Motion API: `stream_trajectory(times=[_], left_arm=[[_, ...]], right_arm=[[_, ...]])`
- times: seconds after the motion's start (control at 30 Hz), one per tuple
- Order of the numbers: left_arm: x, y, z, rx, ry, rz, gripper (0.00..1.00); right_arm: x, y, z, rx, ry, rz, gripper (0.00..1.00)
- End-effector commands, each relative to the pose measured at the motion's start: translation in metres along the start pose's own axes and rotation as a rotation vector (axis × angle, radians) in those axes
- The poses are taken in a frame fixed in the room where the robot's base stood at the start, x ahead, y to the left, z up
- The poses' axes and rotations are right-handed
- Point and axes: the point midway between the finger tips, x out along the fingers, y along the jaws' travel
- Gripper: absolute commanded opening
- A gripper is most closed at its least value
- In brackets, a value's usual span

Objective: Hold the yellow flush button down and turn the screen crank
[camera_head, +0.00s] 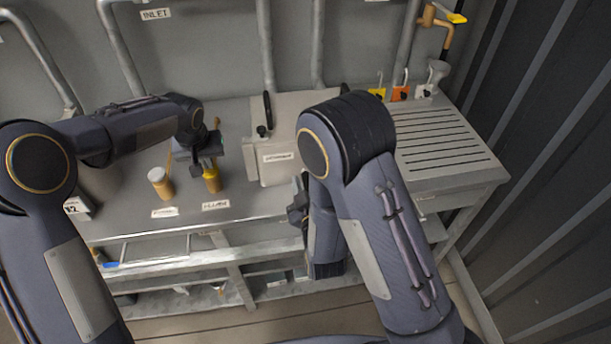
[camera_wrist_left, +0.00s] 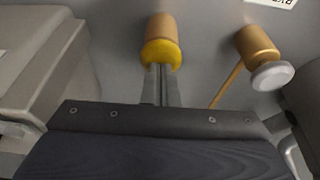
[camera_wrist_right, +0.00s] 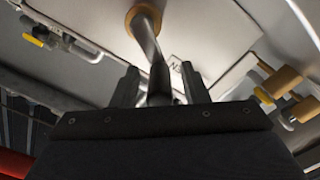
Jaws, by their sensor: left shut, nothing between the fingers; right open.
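The yellow flush button (camera_head: 212,184) stands on a brass post at the bench's front left, above a label. It also shows in the left wrist view (camera_wrist_left: 161,52). My left gripper (camera_head: 210,166) is shut and empty, its fingertips at the yellow cap; contact or pressing depth cannot be told. In the right wrist view, the screen crank (camera_wrist_right: 146,30) shows a brass hub and a dark metal bar. My right gripper (camera_wrist_right: 161,88) is open, with the bar running down between its fingers. In the head view, my right arm hides most of the crank and that gripper.
A white-capped brass button (camera_head: 158,177) stands just left of the yellow one. A pale labelled box (camera_head: 280,172) is right of my left gripper. A slotted drain board (camera_head: 440,140) lies at the right, with yellow, orange and white tagged parts behind it.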

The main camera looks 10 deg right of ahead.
Motion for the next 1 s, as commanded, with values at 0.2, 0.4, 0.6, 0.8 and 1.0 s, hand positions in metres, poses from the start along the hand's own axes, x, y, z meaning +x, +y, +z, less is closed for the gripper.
stream_trajectory(times=[0.2, 0.4, 0.6, 0.8, 1.0], left_arm=[[0.0011, -0.0003, 0.0011, 0.000, -0.003, -0.001, 0.00], [0.0011, -0.0003, 0.0011, 0.000, -0.003, -0.001, 0.00], [0.0011, -0.0003, 0.0010, 0.000, -0.003, -0.001, 0.00], [0.0011, -0.0004, 0.0011, 0.000, -0.003, -0.001, 0.00], [0.0012, -0.0003, 0.0011, 0.000, -0.003, -0.001, 0.00]], right_arm=[[0.0102, 0.0004, 0.0003, 0.000, 0.000, 0.001, 0.41], [0.0102, 0.0003, 0.0002, 0.000, 0.000, 0.000, 0.41], [0.0100, 0.0002, 0.0002, 0.000, 0.000, 0.000, 0.16], [0.0099, 0.0001, 0.0003, 0.001, -0.001, 0.000, 0.00], [0.0097, 0.0013, 0.0004, 0.029, -0.002, -0.001, 0.00]])
